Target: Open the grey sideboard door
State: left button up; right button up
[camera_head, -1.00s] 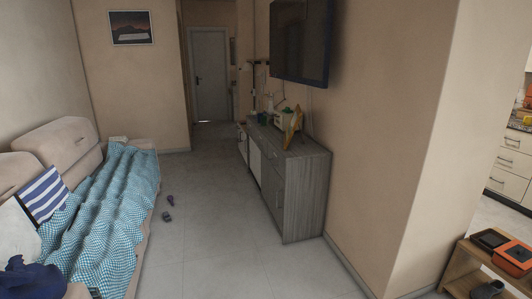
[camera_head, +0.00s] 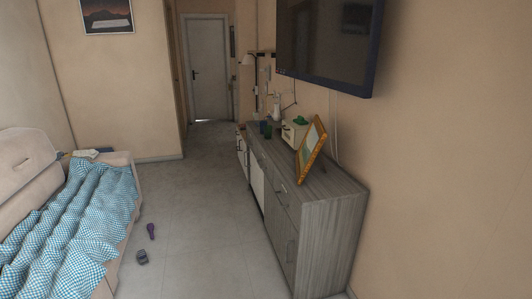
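The grey sideboard (camera_head: 330,210) stands against the right wall below the television. Its front faces left toward the open floor and is seen at a steep angle. A grey door (camera_head: 280,239) with a vertical handle is at the near end of the front and looks shut. A drawer with a small handle is above it. A white panel (camera_head: 257,184) is farther along the front. Neither of my grippers is in view.
A gold picture frame (camera_head: 311,150) and small items stand on the sideboard. A sofa with a blue checked blanket (camera_head: 75,215) is on the left. Clear floor (camera_head: 200,220) runs between sofa and sideboard toward a white door (camera_head: 206,70).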

aim_at(284, 237)
jog(key=i, duration=2.2)
